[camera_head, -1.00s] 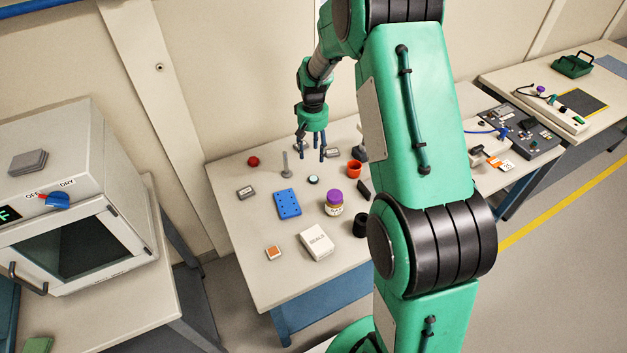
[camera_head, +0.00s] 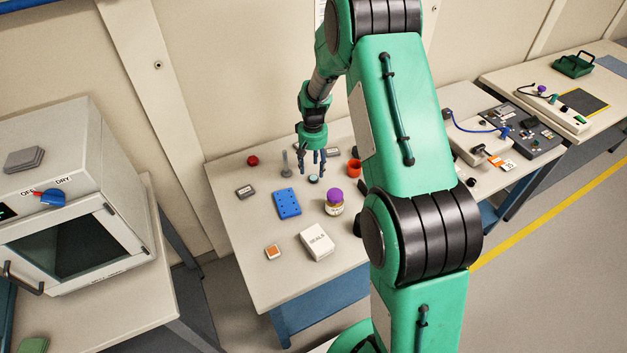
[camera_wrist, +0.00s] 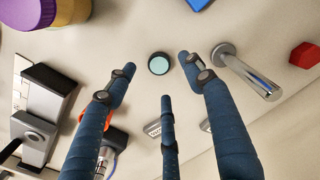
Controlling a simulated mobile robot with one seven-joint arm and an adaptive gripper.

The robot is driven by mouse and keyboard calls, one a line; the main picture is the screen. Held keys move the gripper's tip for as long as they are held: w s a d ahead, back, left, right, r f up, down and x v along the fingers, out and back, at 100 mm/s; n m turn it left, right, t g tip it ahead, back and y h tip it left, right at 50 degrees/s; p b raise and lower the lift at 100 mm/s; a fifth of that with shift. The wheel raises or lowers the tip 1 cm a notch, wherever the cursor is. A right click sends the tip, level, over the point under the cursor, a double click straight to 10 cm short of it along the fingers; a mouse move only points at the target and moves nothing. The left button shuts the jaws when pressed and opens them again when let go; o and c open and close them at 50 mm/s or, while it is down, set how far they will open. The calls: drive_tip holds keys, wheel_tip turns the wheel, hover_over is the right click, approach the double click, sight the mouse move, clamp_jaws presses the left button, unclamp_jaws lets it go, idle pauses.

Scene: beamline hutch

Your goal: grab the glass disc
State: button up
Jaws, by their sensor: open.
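The glass disc (camera_wrist: 159,64) is a small pale blue-green round with a dark rim, lying flat on the table. In the head view the disc (camera_head: 313,178) shows just below my fingertips. My gripper (camera_head: 311,172) points down over it, with its three fingers apart and nothing held. In the wrist view my gripper (camera_wrist: 159,75) has the disc between its two upper fingertips, with the third finger below. No finger visibly touches the disc. The exact height of the fingertips above the table is hard to tell.
A metal post (camera_wrist: 250,75) stands close to the right finger. A red knob (camera_head: 253,160) lies farther left.

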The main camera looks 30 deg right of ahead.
sight(313, 178)
drive_tip(key=shift+d+f+b, duration=0.15)
drive_tip(key=shift+f+b, duration=0.65)
drive_tip(key=shift+f, duration=1.8)
drive_tip(key=c, duration=1)
